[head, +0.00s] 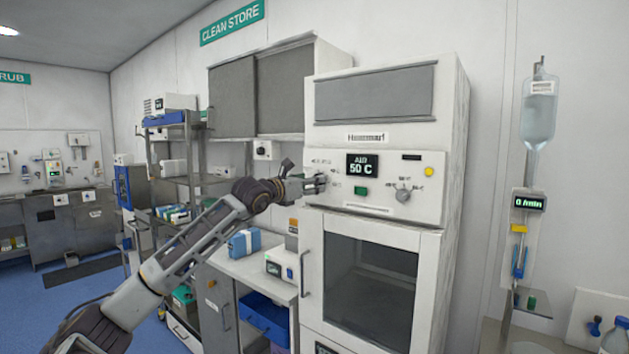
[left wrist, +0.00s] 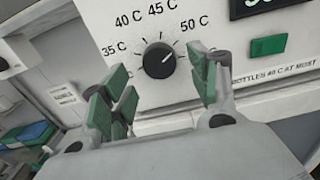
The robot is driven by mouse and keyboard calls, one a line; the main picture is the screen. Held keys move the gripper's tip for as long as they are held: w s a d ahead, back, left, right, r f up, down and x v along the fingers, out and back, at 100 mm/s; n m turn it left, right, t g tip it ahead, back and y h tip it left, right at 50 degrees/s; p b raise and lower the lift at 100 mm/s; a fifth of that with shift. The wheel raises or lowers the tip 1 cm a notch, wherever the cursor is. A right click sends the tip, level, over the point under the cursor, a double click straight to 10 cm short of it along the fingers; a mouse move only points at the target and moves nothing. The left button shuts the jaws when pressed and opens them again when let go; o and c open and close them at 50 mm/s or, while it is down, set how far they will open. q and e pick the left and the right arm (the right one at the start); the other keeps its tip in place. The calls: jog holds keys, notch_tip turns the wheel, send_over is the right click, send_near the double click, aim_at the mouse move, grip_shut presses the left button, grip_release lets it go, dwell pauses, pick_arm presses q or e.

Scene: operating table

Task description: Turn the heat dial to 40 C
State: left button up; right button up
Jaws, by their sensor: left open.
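The heat dial (left wrist: 159,60) is a round black knob on the white warming cabinet's panel, ringed by labels from 35 C to 50 C. Its white mark points to the upper right, toward the 50 C label. The cabinet display (head: 362,165) reads AIR 50 C. My left gripper (left wrist: 163,84) is open, with green-padded fingers to the left and right of the dial in the wrist view; I see no contact. In the head view my left gripper (head: 314,183) is at the panel's left end and hides the dial. My right gripper is not in view.
A green button (head: 361,191) and a second, grey knob (head: 403,194) sit to the right on the same panel. Below is the glass door (head: 368,290) with a vertical handle (head: 303,272). A shelf cart (head: 185,150) stands left; an infusion pump (head: 527,203) hangs right.

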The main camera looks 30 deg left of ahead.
pick_arm(q)
jog(key=w, duration=0.2)
jog(key=shift+w+d+p, duration=0.1)
jog(key=shift+w+p, duration=0.3)
jog(key=shift+c, duration=1.3)
jog(key=c, duration=0.7)
jog(key=shift+c, duration=0.3)
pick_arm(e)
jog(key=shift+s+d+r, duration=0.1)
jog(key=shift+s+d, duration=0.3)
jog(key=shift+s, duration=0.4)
